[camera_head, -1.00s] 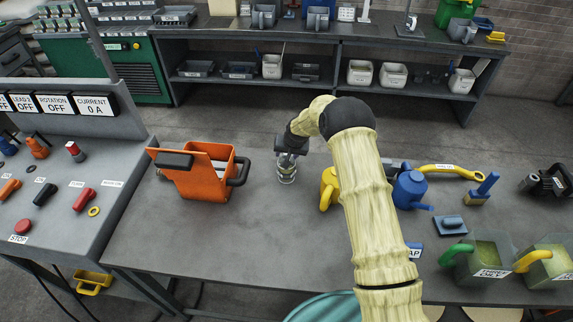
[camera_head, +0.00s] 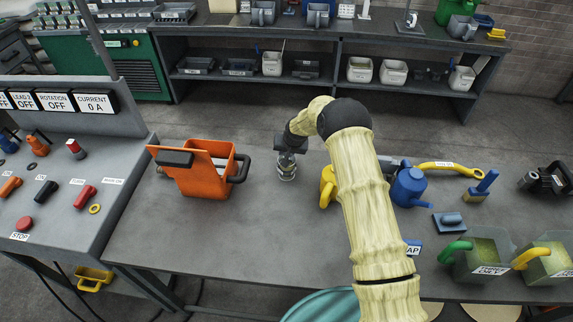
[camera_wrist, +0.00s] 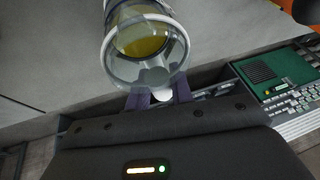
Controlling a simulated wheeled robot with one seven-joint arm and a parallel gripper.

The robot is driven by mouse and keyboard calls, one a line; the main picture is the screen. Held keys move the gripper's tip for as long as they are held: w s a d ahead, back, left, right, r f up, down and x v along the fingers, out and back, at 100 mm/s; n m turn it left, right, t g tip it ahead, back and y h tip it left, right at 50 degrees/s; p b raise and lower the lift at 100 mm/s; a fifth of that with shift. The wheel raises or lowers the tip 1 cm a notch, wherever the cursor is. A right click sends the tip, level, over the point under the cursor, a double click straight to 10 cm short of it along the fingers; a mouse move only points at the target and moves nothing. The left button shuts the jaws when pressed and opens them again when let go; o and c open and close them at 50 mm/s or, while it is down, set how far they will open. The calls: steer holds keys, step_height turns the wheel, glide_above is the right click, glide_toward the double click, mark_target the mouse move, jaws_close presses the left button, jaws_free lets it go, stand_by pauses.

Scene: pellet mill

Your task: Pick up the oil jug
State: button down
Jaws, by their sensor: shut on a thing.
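The oil jug (camera_head: 287,169) is a small clear vessel near the far edge of the grey table. In the wrist view, the jug (camera_wrist: 147,45) shows as a clear round body with yellow liquid inside and a pale part near my fingers. My gripper (camera_wrist: 158,96) is shut on that pale part, with two dark purple fingers, one on each side. In the head view, my gripper (camera_head: 289,152) reaches down over the jug and hides its top. I cannot tell whether the jug's base touches the table.
An orange carrier (camera_head: 200,178) stands left of the jug. A yellow can (camera_head: 327,187) and a blue can (camera_head: 409,187) stand to the right, partly behind my arm. A control console (camera_head: 70,190) is at far left. Bare tabletop (camera_head: 260,225) lies in front of the jug.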

steer(key=shift+r, duration=0.1)
step_height(320, 180, up, 10)
steer(key=b, duration=0.3)
stand_by(0.3)
stand_by(0.3)
steer(key=c, duration=2)
jaws_free()
steer(key=shift+c, duration=0.2)
jaws_close()
